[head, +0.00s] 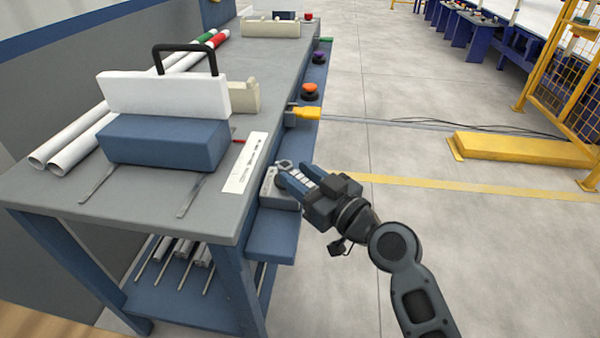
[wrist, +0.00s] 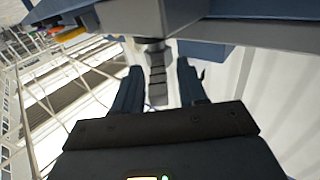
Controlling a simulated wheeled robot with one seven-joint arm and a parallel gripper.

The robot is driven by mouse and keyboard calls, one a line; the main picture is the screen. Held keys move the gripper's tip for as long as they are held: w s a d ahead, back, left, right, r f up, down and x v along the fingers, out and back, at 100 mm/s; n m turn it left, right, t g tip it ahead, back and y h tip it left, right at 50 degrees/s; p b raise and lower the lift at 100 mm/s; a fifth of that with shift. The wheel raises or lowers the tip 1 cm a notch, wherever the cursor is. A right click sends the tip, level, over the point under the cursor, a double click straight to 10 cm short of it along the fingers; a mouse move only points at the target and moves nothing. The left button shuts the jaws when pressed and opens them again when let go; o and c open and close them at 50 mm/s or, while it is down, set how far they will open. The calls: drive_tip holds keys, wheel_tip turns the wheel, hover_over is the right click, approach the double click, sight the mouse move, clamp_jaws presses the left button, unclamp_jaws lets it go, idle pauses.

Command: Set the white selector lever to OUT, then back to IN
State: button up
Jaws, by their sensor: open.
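My gripper (head: 297,180) is at the bench's right edge, with its two blue fingers apart. The pale ribbed selector lever (head: 304,178) shows between the fingers and sticks out from a light grey housing (head: 268,190) on the bench side. In the wrist view the lever (wrist: 157,75) looks grey and stands between the open fingers (wrist: 157,82), with a visible gap on each side. The housing (wrist: 150,17) is above it there. I cannot read any IN or OUT mark, so the lever's setting cannot be told.
A blue block (head: 163,145) with a white, black-handled piece (head: 165,95) sits on the grey bench (head: 215,195). A printed white strip (head: 245,163) lies near the edge. A yellow part (head: 306,113) and an orange button (head: 310,89) are farther along.

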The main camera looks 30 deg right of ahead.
drive_tip(key=shift+w, duration=0.2)
clamp_jaws()
idle(0.3)
